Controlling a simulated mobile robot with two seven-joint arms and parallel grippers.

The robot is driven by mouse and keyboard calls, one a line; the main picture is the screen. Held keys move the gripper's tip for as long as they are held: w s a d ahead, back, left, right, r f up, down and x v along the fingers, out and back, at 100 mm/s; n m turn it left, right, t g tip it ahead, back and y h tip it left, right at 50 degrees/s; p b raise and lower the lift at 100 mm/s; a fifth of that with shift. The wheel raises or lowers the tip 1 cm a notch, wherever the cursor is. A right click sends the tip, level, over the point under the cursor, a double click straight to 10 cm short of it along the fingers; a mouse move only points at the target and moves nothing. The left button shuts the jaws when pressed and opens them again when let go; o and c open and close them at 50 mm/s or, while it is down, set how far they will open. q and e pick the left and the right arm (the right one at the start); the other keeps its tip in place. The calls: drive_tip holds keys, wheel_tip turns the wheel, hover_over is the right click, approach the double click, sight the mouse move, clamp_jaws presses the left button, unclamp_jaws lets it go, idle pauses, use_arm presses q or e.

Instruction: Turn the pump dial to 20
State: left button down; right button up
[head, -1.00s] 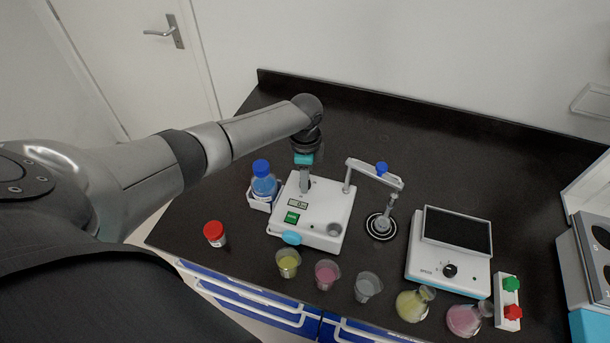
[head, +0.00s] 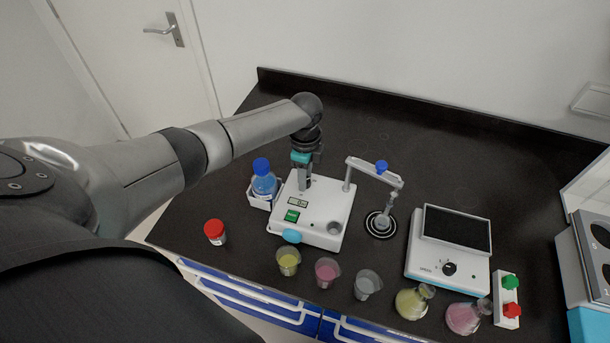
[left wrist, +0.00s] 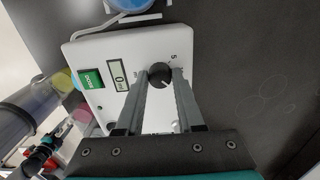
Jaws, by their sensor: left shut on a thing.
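The pump (head: 315,212) is a white box with a small display (head: 298,202) and a green button (head: 292,216). Its black round dial (left wrist: 160,76) shows in the left wrist view, with scale marks around it and a "5" at its upper right. The display (left wrist: 118,76) there seems to read 0; further digits are unclear. My left gripper (head: 305,184) reaches down onto the back of the pump top. In the left wrist view my gripper (left wrist: 160,80) is shut on the dial, one finger on each side.
A blue-capped bottle (head: 263,180) stands close left of the pump. A red-capped jar (head: 214,232) and beakers (head: 288,261) stand in front. A stand arm (head: 375,172) and a device with a dark screen (head: 457,229) are to the right. The back counter is clear.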

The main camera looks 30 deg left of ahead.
use_arm(q)
drive_tip(key=c, duration=0.5)
unclamp_jaws()
drive_tip(key=shift+r, duration=0.1)
wheel_tip(320, 180, up, 15)
drive_tip(key=shift+r+p, duration=0.1)
drive_tip(key=shift+p, duration=0.45)
drive_tip(key=shift+s, duration=0.1)
